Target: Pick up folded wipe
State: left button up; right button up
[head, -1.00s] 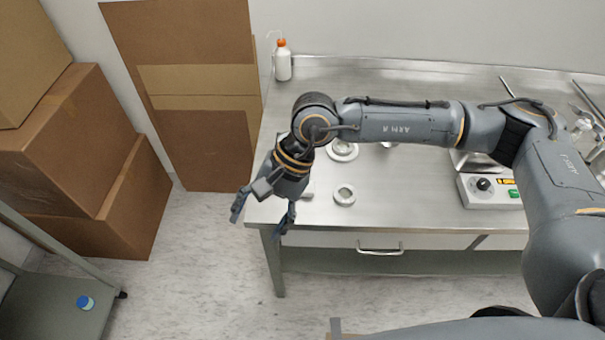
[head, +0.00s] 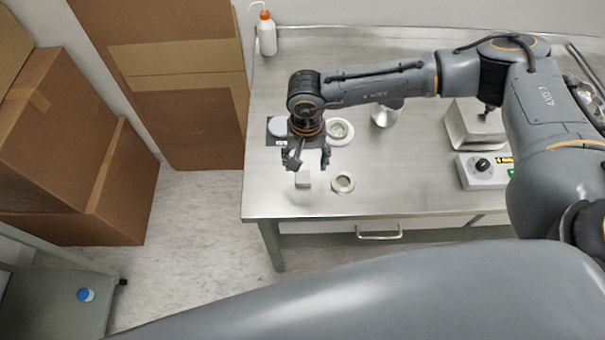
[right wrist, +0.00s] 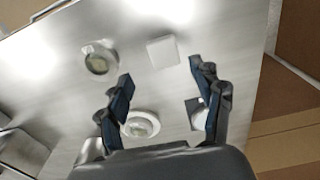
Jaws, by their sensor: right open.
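The folded wipe (head: 303,180) is a small white square lying flat on the steel bench (head: 400,190) near its front left part. In the right wrist view the wipe (right wrist: 163,52) shows just beyond and between the fingertips. My right gripper (head: 308,162) is open and empty, pointing down above the bench just behind the wipe. Its fingers (right wrist: 161,72) are spread apart in the right wrist view and do not appear to touch the wipe. My left gripper is out of view.
A small round metal part (head: 343,182) lies close right of the wipe. A white ringed flange (head: 340,131) and a dark plate (head: 275,138) are behind. A metal cup (head: 384,116) and a white control box (head: 481,171) stand farther right. Cardboard boxes (head: 60,140) are left.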

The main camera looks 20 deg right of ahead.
aim_at(303, 176)
jog(key=shift+s+a+f+p, duration=0.1)
jog(key=shift+a+f+p, duration=0.05)
jog(key=shift+f+p, duration=0.35)
jog(key=shift+s+a+f+p, duration=0.1)
jog(key=shift+a+f+p, duration=0.05)
jog(key=shift+f+p, duration=0.25)
notch_tip(303, 176, down, 2)
jog(key=shift+f+p, duration=0.2)
jog(key=shift+p, duration=0.15)
jog(key=shift+w+a+f, duration=0.1)
jog(key=shift+f, duration=0.2)
jog(key=c, duration=0.9)
jog(key=shift+c, duration=0.5)
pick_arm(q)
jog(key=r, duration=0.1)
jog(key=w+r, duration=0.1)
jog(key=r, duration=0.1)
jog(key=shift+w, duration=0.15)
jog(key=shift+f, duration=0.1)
pick_arm(e)
jog(key=shift+r, duration=0.1)
